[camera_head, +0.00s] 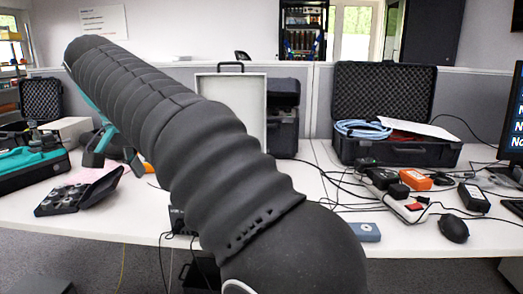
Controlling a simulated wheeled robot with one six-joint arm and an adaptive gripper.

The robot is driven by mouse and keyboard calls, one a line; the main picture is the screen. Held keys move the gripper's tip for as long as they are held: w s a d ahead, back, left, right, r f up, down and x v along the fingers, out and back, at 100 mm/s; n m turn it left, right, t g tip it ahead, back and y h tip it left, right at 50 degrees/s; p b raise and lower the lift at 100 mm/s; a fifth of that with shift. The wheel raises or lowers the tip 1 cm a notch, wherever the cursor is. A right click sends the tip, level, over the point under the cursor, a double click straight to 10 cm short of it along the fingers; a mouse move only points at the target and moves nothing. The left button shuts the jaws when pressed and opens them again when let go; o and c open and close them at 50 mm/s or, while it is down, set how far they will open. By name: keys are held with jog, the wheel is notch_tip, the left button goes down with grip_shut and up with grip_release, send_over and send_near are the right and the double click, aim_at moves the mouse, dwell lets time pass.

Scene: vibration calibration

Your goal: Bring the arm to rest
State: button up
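My own arm, in a dark ribbed sleeve, fills the middle of the head view. It runs from the lower centre up to the upper left and covers part of the white table (433,236).
An open black case (410,152) with a blue hose (362,129) stands at the back right. A black mouse (453,228), small blue box (365,232), cables and a monitor (511,125) are at right. A black tray-like device (78,193) lies at left.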

notch_tip(320, 180, down, 6)
jog(key=n, duration=0.4)
jog(key=s+d+f+n+y, duration=0.1)
jog(key=s+d+f+n, duration=0.1)
jog(key=d+f, duration=0.35)
jog(key=s+d+f+n+y, duration=0.1)
jog(key=s+d+f, duration=0.1)
jog(key=d, duration=0.7)
jog(key=s+d+f+m, duration=0.2)
jog(key=s+d, duration=0.5)
jog(key=d, duration=0.4)
jog(key=s+d+f+m+t, duration=0.1)
jog(key=s+d+f+m, duration=0.1)
jog(key=s+d+f, duration=0.3)
jog(key=s+d, duration=0.3)
jog(key=d, duration=0.4)
jog(key=shift+s+f+m+h, duration=0.25)
jog(key=shift+f+m+h, duration=0.05)
jog(key=shift+m, duration=0.1)
jog(key=shift+d, duration=0.1)
